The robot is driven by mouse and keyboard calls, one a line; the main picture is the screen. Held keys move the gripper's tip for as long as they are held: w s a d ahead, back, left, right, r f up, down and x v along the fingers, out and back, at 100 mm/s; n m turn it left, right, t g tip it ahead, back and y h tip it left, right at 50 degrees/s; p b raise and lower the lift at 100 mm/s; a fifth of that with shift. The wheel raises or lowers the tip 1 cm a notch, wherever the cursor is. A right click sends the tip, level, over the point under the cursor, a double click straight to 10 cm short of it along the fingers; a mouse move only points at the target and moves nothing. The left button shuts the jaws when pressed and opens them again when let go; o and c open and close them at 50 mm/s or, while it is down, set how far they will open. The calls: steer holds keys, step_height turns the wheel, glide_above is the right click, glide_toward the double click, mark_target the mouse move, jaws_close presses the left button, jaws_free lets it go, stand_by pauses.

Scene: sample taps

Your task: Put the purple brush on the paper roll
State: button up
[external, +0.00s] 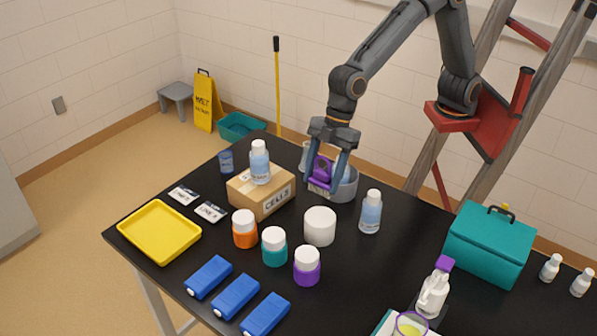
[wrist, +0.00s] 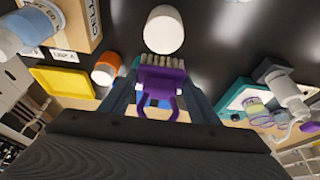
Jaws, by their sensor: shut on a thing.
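The purple brush (external: 320,174) is in my gripper (external: 323,186), between the two fingers, raised above the black table. In the wrist view the brush (wrist: 163,74) shows its pale bristles pointing away from me, toward the paper roll. My gripper (wrist: 158,92) is shut on its purple body. The paper roll (external: 320,227) is a plain white cylinder standing upright on the table, in front of the brush in the external view. The roll also shows in the wrist view (wrist: 164,30), just beyond the bristles and apart from them. Nothing lies on its top.
A grey pot (external: 345,187) stands behind my gripper. A cardboard box (external: 262,193) with a bottle on it is left of the roll. Orange, teal and purple-based jars (external: 307,266) stand in front, a clear bottle (external: 371,212) to the right. A teal case (external: 490,243) is farther right.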

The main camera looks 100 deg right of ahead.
step_height(320, 180, down, 9)
steer(key=shift+f+p, duration=0.15)
steer(key=shift+p, duration=1.05)
steer(key=shift+f, duration=0.2)
steer(key=o, duration=1.1)
steer(key=shift+c, duration=0.2)
steer(key=shift+r, duration=0.15)
steer(key=shift+r, duration=0.3)
steer(key=b+v, duration=0.2)
steer(key=v, duration=0.9)
steer(key=shift+d+r+b, duration=0.15)
steer(key=shift+r+b, duration=0.05)
steer(key=shift+b, duration=0.1)
steer(key=shift+s, duration=0.1)
